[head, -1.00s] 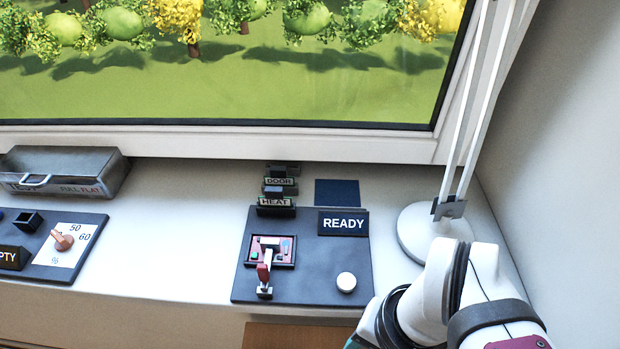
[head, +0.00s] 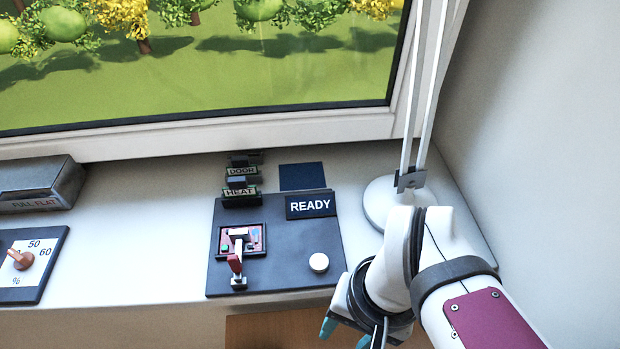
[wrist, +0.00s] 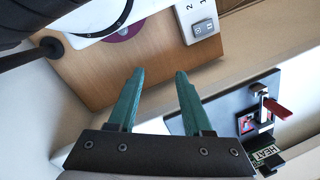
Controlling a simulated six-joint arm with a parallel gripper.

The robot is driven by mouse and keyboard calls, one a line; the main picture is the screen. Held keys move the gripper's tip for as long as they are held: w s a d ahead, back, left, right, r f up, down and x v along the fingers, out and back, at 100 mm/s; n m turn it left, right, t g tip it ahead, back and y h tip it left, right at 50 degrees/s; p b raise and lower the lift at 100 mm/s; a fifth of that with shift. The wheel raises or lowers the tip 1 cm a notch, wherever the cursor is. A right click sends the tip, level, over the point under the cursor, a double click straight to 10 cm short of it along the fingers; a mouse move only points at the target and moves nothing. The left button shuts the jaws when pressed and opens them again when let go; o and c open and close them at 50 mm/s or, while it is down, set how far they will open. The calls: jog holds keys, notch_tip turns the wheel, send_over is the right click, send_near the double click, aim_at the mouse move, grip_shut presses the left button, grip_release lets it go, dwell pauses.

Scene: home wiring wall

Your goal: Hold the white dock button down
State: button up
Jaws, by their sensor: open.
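The white dock button (head: 319,262) is a round knob at the lower right of a dark panel (head: 290,240) on the white ledge. The panel also carries a READY sign (head: 310,205) and a red-handled lever (head: 235,264) at its left. My gripper (head: 346,333) is in front of the ledge, below and right of the button, apart from it. In the wrist view its two teal fingers (wrist: 158,95) are spread with nothing between them. The wrist view shows the lever (wrist: 276,107) and part of the panel at right; I cannot make out the button there.
A lamp base (head: 395,200) stands right of the panel, close to my arm. Cards marked DOOR and HEAT (head: 240,190) stand behind it. A dial panel (head: 35,262) and a metal box (head: 38,184) are at left. A white remote-like block (wrist: 198,20) lies on wood.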

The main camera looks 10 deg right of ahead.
jog(key=shift+c, duration=0.2)
grip_shut()
dwell(1.4)
